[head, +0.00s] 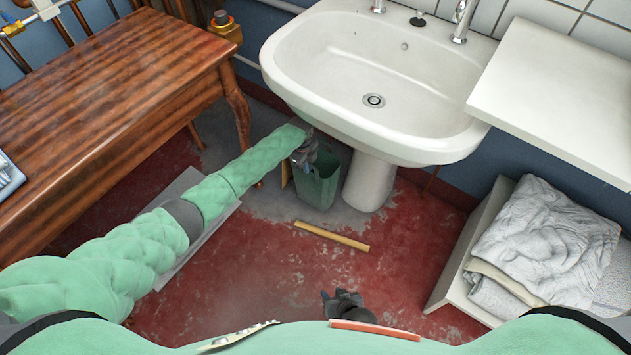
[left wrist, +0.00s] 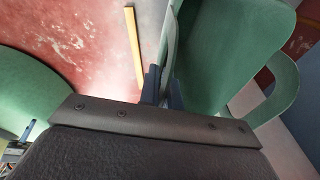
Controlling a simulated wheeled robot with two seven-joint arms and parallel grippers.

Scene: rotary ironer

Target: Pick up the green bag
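The green bag (head: 318,182) is upright on the floor below the sink, left of its pedestal. It fills the upper right of the left wrist view (left wrist: 215,50), with a loop handle at its right. My left gripper (head: 305,152) reaches down to the bag's upper left rim. In the left wrist view, the fingers of my left gripper (left wrist: 163,86) are close together, with the thin edge of the bag's side panel between them. My right gripper (head: 343,296) is low in the middle, over the red floor and apart from the bag. Its finger gap is too small to judge.
A yellow wooden strip (head: 332,236) lies on the floor before the bag. The sink (head: 330,60) overhangs it, with the pedestal (head: 369,182) close on the right. A wooden table (head: 110,90) stands left. A shelf with folded cloth (head: 545,240) is right.

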